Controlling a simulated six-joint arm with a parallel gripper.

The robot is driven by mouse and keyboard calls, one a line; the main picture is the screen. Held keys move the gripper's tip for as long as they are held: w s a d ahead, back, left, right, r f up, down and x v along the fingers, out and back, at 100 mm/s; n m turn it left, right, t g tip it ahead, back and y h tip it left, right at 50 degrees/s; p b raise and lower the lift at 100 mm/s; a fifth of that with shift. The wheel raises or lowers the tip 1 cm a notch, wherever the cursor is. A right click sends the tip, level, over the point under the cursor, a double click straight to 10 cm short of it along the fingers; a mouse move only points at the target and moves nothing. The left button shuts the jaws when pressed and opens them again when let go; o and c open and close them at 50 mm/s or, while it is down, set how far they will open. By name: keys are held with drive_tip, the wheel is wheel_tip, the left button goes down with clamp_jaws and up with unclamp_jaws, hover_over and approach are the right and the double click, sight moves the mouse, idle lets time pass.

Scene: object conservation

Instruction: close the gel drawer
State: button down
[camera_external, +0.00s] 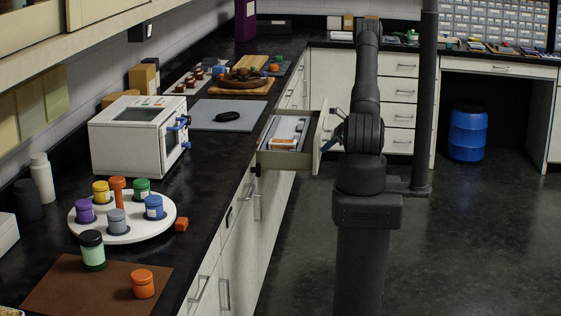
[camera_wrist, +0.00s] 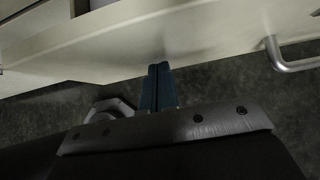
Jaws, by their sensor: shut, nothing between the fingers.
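The gel drawer (camera_external: 263,158) stands pulled out from the counter front, with white and orange items lying inside. Its pale front panel (camera_external: 318,128) faces my arm; a pale panel also spans the top of the wrist view (camera_wrist: 130,45). My gripper (camera_external: 328,144) is at the outer side of that front panel. In the wrist view its blue fingers (camera_wrist: 159,68) are together and empty, with their tips at the panel's lower edge. I cannot tell whether they touch it. A metal handle (camera_wrist: 290,64) shows to the right of the fingers. My arm partly hides the drawer front in the external view.
The black counter (camera_external: 222,148) runs above the drawer. On it are a white machine (camera_external: 125,145), a grey mat (camera_external: 240,108) and a round white rack (camera_external: 125,233) with several jars.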

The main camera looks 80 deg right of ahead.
sight(279, 143)
drive_tip(key=w, duration=2.3)
drive_tip(key=shift+w, duration=0.5)
drive_tip(key=shift+w+r, duration=0.15)
drive_tip(key=s, duration=0.5)
drive_tip(key=shift+s+d+r, duration=0.1)
drive_tip(key=shift+s+r, duration=0.15)
drive_tip(key=v, duration=0.9)
drive_tip(key=shift+f, duration=0.1)
